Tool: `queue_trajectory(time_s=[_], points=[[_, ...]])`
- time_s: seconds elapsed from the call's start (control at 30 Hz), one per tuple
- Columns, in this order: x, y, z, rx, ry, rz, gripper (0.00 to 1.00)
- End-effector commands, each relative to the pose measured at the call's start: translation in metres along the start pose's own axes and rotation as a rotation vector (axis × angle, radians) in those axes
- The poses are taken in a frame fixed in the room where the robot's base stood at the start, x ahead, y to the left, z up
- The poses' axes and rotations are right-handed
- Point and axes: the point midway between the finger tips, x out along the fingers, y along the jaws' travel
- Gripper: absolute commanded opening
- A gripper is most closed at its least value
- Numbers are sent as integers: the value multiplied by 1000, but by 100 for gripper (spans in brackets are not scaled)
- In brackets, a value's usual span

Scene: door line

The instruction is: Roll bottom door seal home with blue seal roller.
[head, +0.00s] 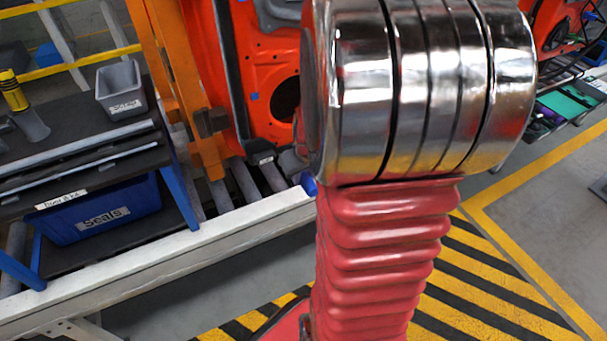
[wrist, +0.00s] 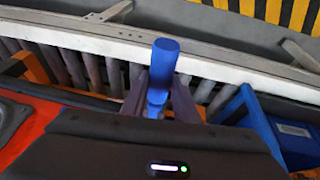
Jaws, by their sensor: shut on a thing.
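My gripper (wrist: 160,95) is shut on the blue seal roller (wrist: 163,62), whose round blue handle stands up between the dark fingers in the wrist view. In the head view only a small blue bit of the roller (head: 309,184) shows beside my arm; the rest is hidden. The orange door (head: 265,45) hangs behind my arm, with a dark strip (head: 232,80) down its left side. I cannot tell whether this strip is the bottom seal. In the wrist view the orange door panel (wrist: 22,140) lies at the lower left. Contact between roller and seal cannot be seen.
A white-edged roller conveyor (head: 170,245) runs below the door. At left, a dark bench (head: 70,165) carries a grey bin (head: 121,88) and a yellow-black tool (head: 12,90), with a blue Seals bin (head: 95,215) beneath. An orange post (head: 175,60) stands beside the door.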

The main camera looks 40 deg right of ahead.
Motion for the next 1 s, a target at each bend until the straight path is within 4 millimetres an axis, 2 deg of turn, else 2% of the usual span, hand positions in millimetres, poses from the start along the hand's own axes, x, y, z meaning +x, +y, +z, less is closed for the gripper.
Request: queue_trajectory(time_s=[1.0], points=[[1,2,-7,0,1,1,0]])
